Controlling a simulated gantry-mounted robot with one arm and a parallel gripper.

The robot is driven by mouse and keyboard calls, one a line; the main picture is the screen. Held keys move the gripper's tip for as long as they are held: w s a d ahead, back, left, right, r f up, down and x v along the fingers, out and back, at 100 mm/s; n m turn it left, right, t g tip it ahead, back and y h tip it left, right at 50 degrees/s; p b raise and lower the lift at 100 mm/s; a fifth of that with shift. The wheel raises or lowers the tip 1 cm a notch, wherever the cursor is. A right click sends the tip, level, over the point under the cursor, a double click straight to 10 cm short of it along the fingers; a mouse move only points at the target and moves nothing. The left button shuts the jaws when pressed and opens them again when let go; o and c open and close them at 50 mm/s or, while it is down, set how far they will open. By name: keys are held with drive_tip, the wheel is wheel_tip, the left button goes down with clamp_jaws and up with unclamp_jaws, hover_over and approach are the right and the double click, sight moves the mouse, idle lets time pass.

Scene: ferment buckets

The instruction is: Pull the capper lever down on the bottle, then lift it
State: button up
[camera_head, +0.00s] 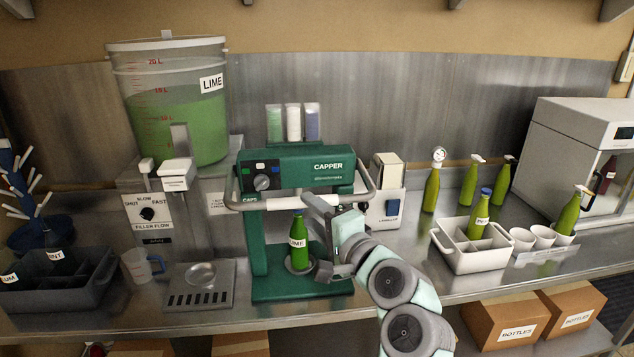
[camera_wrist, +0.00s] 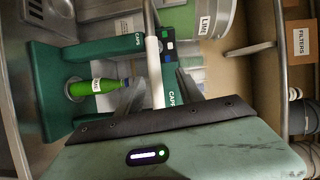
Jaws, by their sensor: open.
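The green capper (camera_head: 308,174) stands mid-bench. Its pale lever bar (camera_head: 285,204) runs across the front at about the height of the capper's head. A green LIME bottle (camera_head: 297,250) stands upright on the capper's round base plate, below the head. The bottle also shows in the wrist view (camera_wrist: 92,87), with a dark blue top. My gripper (camera_head: 318,232) is in front of the capper, just right of the bottle. In the wrist view its fingers (camera_wrist: 157,92) are apart, with the lever bar (camera_wrist: 154,68) appearing between them. Contact with the bar cannot be told.
A large LIME bucket (camera_head: 170,105) and filler stand left of the capper. A labeler (camera_head: 385,205) stands close on the right. A white divided crate (camera_head: 478,262) holds a bottle. Several bottles stand behind it. A dark crate (camera_head: 62,290) and a jug (camera_head: 142,266) are at left.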

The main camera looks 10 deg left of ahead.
drive_tip(key=w+a+f+m+p, duration=0.1)
drive_tip(key=w+a+p, duration=0.1)
drive_tip(key=w+a, duration=0.4)
drive_tip(key=shift+w+f+m, duration=0.25)
drive_tip(key=shift+w+m, duration=0.05)
drive_tip(key=shift+w, duration=0.7)
clamp_jaws()
idle(1.2)
